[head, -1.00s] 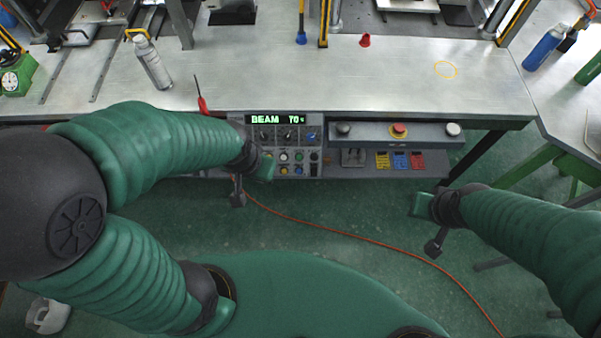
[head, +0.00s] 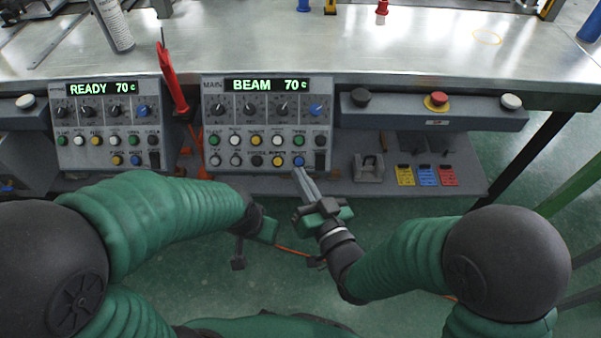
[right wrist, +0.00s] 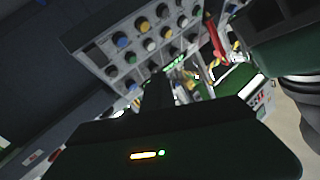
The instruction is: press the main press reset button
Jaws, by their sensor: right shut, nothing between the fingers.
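The main press panel (head: 268,120) is the right-hand of two grey control boxes under the table edge, with a display reading "BEAM 70". A blue button (head: 299,160) sits at the right of its bottom button row; its small label is not clearly readable. My right gripper (head: 302,174) is shut and empty, its fingertips just below that blue button in the head view. I cannot tell whether they touch. The panel also shows tilted in the right wrist view (right wrist: 115,58), with dark fingers (right wrist: 158,85) in front of it. My left gripper (head: 262,230) is lower left; its fingers are hidden.
A second panel (head: 108,125) reading "READY 70" stands left, with a red-handled tool (head: 172,80) between the panels. Right of the main panel, a bar carries a red emergency button (head: 438,100). A shelf (head: 430,190) runs below. The floor beneath is open.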

